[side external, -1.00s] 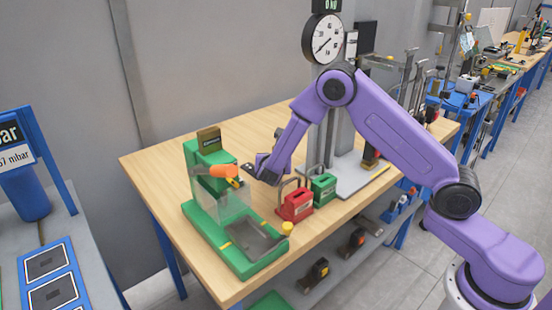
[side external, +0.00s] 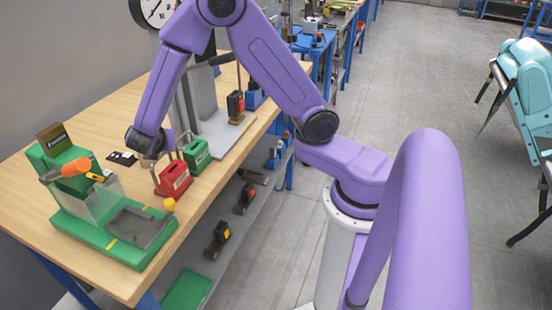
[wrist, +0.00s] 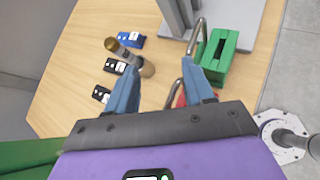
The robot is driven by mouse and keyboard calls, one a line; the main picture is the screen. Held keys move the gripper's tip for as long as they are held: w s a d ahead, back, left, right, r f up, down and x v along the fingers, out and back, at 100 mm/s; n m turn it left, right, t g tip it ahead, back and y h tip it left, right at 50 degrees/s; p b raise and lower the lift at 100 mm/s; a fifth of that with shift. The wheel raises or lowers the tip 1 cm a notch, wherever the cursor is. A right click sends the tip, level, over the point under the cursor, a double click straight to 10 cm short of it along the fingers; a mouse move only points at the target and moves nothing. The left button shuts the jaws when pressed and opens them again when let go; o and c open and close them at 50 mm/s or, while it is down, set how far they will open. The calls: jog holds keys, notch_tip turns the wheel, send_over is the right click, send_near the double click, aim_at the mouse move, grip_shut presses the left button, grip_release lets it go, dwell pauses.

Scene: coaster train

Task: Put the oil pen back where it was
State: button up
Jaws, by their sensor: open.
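My gripper (wrist: 160,92) is open in the wrist view, its two blue fingers apart. Past the fingertips is a slim tool with a dark barrel and brass-coloured ends (wrist: 130,56); I cannot tell whether it is the oil pen. No finger is clearly closed on it. In the side view my gripper (side external: 150,155) is low over the table, just left of a red padlock-like block (side external: 173,179). I cannot tell whether that tool is the oil pen.
A green padlock-like block (side external: 197,155) stands beside the red one and shows in the wrist view (wrist: 220,57). Several small dark labelled pieces lie left of the fingers, with a blue one (wrist: 130,39) farther back. A grey post with a dial rises behind. Bare wood lies at the left.

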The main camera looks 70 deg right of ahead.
jog(key=s+r+m+g+y, duration=0.2)
jog(key=s+m+g+y, duration=0.1)
jog(key=s, duration=1.3)
jog(key=s+a+r+m+g+y, duration=0.1)
jog(key=s+m+y, duration=0.5)
jog(key=s, duration=1)
jog(key=r+m+g, duration=0.1)
jog(key=g, duration=0.1)
jog(key=shift+s+a+g, duration=0.25)
jog(key=shift+a+g, duration=0.05)
jog(key=shift+g, duration=0.1)
